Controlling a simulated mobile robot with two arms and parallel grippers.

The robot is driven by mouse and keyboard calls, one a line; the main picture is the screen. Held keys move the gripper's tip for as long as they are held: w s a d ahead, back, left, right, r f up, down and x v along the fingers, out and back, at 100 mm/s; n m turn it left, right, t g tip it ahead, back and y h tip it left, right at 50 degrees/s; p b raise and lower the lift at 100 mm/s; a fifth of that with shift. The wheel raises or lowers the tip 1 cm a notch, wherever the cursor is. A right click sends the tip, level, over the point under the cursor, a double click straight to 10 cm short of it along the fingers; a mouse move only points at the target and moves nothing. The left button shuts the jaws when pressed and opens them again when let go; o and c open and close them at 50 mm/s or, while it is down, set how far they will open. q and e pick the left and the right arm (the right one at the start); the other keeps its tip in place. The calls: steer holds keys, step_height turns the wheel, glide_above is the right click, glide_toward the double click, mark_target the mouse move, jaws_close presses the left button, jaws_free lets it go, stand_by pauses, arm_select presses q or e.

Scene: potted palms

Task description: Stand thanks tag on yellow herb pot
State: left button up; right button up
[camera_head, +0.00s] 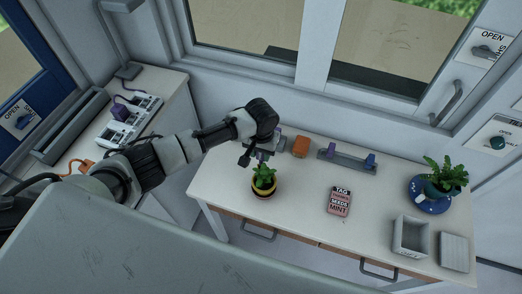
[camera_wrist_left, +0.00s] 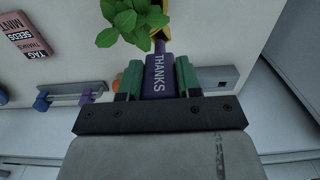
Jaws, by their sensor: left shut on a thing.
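The yellow herb pot (camera_head: 264,193), with a dark band and a leafy green plant, stands upright near the table's left front. My left gripper (camera_head: 256,157) is just behind and above it, pointing down. In the left wrist view, the gripper (camera_wrist_left: 158,80) is shut on the purple thanks tag (camera_wrist_left: 159,76), whose white lettering reads THANKS. The tag's narrow end points toward the pot, whose yellow edge (camera_wrist_left: 168,12) shows partly behind the leaves. I cannot tell whether the tag touches the pot or soil. My right gripper is not in view.
A pink printed card (camera_head: 340,201) lies mid-table. Behind are an orange block (camera_head: 301,147) and a grey rack (camera_head: 347,160) with blue and purple pieces. A blue pot with a fern (camera_head: 430,200), a grey open box (camera_head: 410,237) and a ridged grey block (camera_head: 455,251) stand right.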

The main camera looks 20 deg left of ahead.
mark_target(261, 159)
arm_select(q)
steer(key=shift+p, duration=0.4)
steer(key=shift+f, duration=0.2)
stand_by(0.5)
steer(key=shift+f+b, duration=0.5)
steer(key=shift+f, duration=0.15)
steer(key=shift+f+b, duration=0.75)
steer(key=shift+f, duration=0.65)
steer(key=o, duration=1.3)
steer(key=shift+o, duration=0.2)
steer(key=shift+r, duration=0.1)
